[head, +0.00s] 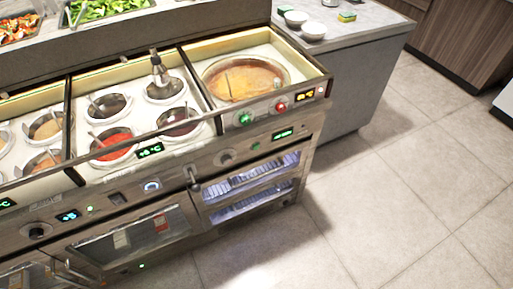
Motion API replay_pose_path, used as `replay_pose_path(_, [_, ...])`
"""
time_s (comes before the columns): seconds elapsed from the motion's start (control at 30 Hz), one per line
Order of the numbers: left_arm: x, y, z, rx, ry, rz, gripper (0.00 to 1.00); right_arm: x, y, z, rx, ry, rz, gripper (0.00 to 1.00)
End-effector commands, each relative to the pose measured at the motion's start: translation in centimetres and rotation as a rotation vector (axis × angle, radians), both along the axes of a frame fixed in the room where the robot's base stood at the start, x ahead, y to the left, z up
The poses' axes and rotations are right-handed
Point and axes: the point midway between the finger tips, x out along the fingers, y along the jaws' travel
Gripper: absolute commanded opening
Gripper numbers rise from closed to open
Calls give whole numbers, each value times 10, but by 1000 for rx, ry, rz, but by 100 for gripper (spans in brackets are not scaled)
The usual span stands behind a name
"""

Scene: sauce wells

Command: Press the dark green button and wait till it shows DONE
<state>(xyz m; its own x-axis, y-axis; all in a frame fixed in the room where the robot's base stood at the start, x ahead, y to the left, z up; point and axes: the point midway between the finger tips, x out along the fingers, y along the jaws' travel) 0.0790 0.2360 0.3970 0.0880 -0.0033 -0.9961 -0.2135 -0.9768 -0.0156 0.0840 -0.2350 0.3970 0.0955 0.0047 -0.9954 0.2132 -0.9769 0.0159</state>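A green button (244,118) sits on the front panel below the large well at the right end of the counter. It looks fairly bright green. A red button (281,106) is to its right. A small display (305,94) with orange characters is right of the red button; its text is too small to read. A green-lit display (283,134) is lower on the front; I cannot read it surely. The large round well (243,80) holds orange-brown sauce with a utensil in it. Neither of my grippers is in view.
Smaller sauce wells, one with red sauce (112,148), stand to the left. Salad trays (105,8) are at the back. A grey side counter (350,22) holds white bowls (313,30) and a sponge (346,16). The tiled floor (400,190) at the right is clear.

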Motion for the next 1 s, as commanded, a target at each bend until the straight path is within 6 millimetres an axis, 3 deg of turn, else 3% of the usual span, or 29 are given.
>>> replay_pose_path(0.07, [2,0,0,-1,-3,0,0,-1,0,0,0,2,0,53])
replay_pose_path(0.4, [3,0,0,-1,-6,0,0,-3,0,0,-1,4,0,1])
replay_pose_path(1.0, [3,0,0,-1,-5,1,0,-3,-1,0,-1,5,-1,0])
